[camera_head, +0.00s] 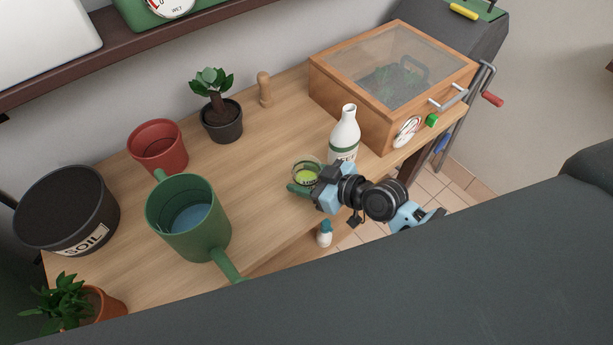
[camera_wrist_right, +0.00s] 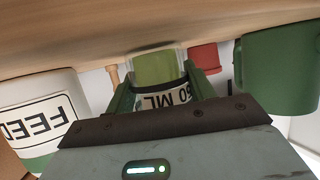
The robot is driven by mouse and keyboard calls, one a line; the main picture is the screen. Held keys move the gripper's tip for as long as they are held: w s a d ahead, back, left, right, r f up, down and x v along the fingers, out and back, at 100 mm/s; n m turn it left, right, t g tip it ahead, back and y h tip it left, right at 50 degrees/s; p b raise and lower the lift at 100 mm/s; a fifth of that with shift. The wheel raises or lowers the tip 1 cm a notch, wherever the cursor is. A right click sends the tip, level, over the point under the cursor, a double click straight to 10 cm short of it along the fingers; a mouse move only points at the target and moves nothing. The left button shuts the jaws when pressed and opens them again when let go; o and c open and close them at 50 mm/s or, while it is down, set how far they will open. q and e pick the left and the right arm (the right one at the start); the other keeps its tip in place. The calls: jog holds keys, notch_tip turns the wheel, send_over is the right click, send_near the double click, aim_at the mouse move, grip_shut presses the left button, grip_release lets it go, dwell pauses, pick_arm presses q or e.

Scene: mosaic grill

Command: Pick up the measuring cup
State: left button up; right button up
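The measuring cup (camera_head: 306,174) is a small clear cup with yellow-green contents and stands near the table's front edge. In the right wrist view, the cup (camera_wrist_right: 158,68) shows a "50 ML" label and sits between the two green fingers of my right gripper (camera_wrist_right: 163,85). The fingers flank it closely, and I cannot tell whether both press on it. In the head view, my right gripper (camera_head: 305,186) reaches in from the right at the cup, low over the table. My left gripper is not in view.
A white feed bottle (camera_head: 344,137) stands just behind the right gripper, close to it. A green watering can (camera_head: 190,220) is on the left, with a red pot (camera_head: 158,147) behind it. A wooden glass-topped box (camera_head: 390,80) stands at right. The table between is clear.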

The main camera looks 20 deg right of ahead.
aim_at(296, 166)
jog(key=c, duration=0.4)
jog(key=shift+r, duration=0.9)
notch_tip(296, 166, up, 2)
jog(key=shift+r, duration=0.1)
jog(key=s+a, duration=0.1)
jog(key=s, duration=0.4)
jog(key=s+a, duration=0.1)
jog(key=s, duration=0.4)
jog(key=s+a+r, duration=0.1)
jog(key=s, duration=0.4)
jog(key=shift+s+a, duration=0.25)
jog(key=shift+a, duration=0.15)
